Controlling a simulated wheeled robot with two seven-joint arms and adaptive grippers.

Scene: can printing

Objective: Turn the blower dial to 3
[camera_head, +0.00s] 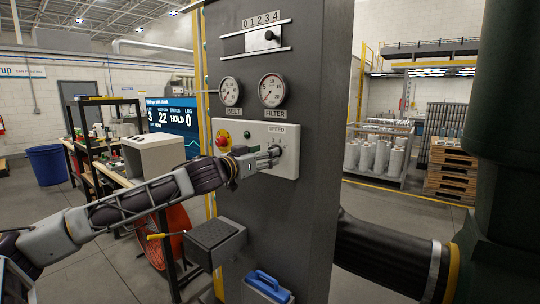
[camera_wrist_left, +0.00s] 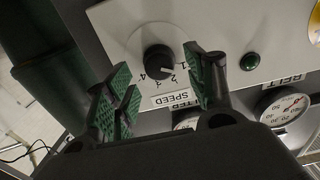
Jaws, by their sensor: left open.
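I cannot tell for certain which number the knob points to. My right gripper is not in view.
A red button (camera_head: 222,141) and a small green lamp (camera_head: 247,134) sit left of the dial. Two gauges (camera_head: 230,91) (camera_head: 272,90) and a slider (camera_head: 268,36) are above. A grey box (camera_head: 214,240) juts out below the panel.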

